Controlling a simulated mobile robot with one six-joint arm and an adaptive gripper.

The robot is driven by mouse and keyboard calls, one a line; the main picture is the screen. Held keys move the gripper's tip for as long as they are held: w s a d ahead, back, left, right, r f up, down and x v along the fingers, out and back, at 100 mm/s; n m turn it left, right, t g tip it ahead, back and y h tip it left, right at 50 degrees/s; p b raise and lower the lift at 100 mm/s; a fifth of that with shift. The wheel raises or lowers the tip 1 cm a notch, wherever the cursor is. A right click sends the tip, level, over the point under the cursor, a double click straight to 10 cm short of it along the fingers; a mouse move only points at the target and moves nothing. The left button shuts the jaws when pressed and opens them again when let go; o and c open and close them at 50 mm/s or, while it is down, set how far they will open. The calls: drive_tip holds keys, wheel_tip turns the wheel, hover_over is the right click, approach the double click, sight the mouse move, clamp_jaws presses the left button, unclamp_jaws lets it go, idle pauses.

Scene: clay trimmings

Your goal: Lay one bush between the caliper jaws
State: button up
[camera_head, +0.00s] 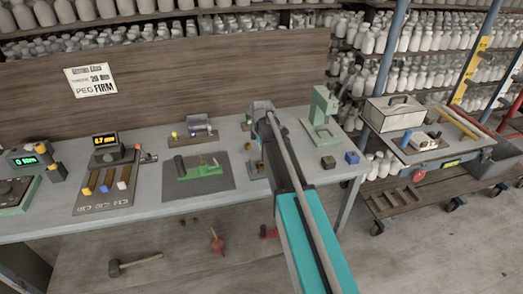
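My teal and grey arm reaches up from the bottom of the picture over the bench, and my gripper (263,108) is at its far end, above the bench's rear right part. Its fingers are too small and foreshortened to tell whether they are open, or whether anything is held. No caliper jaws can be made out for certain. A grey device with an orange display (105,141) stands left of centre; its display seems to read about 6.7 mm. A green tool (201,171) lies on a dark mat (221,183). I cannot tell which small part is a bush.
A board with coloured pegs (104,203) lies at left, beside a green-display device (25,160). A green press (323,112), brown block (328,162) and blue block (352,157) stand right of my arm. A cart (431,145) is at right. A mallet (134,264) lies below the bench.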

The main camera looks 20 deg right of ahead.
drive_tip(key=shift+r+p, duration=1.3)
drive_tip(key=shift+r, duration=0.35)
drive_tip(key=s+a+m, duration=0.4)
drive_tip(key=s+m, duration=0.3)
drive_tip(key=s, duration=0.6)
drive_tip(key=s+a+m, duration=0.3)
drive_tip(key=s+m, duration=0.5)
drive_tip(key=s, duration=0.4)
drive_tip(key=shift+s+a, duration=0.4)
